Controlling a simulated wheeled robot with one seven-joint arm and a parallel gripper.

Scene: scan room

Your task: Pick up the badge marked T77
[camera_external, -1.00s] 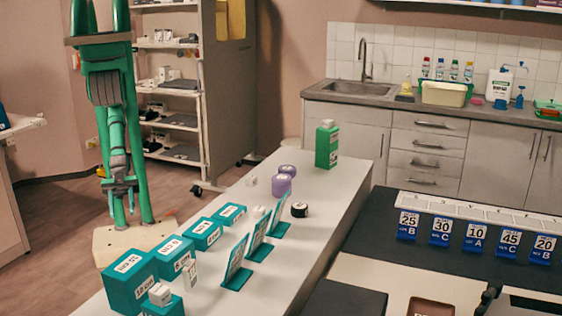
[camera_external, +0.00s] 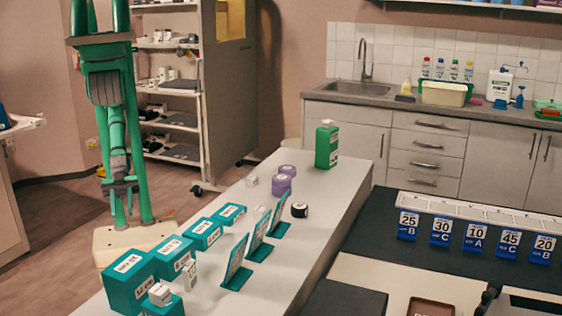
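No badge marked T77 can be made out in this view. Several blue tags stand in a row on the dark surface at right; they read 25 B (camera_external: 408,225), 30 C (camera_external: 441,231), 10 A (camera_external: 475,236), 45 C (camera_external: 509,243) and 20 B (camera_external: 542,249). Three teal upright holders (camera_external: 237,264) stand on the long white table (camera_external: 328,222), seen at a steep angle, their writing too small to read. My gripper (camera_external: 122,206) hangs low at left in front of my green body, away from the table. Its fingers are too small to tell open from shut.
Teal boxes (camera_external: 128,281), purple round containers (camera_external: 281,186), a black roll (camera_external: 299,210) and a green bottle (camera_external: 327,146) stand on the white table. A wheeled shelf rack (camera_external: 200,120) stands behind me. A sink counter (camera_external: 385,98) runs along the back wall. Floor shows left of the table.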

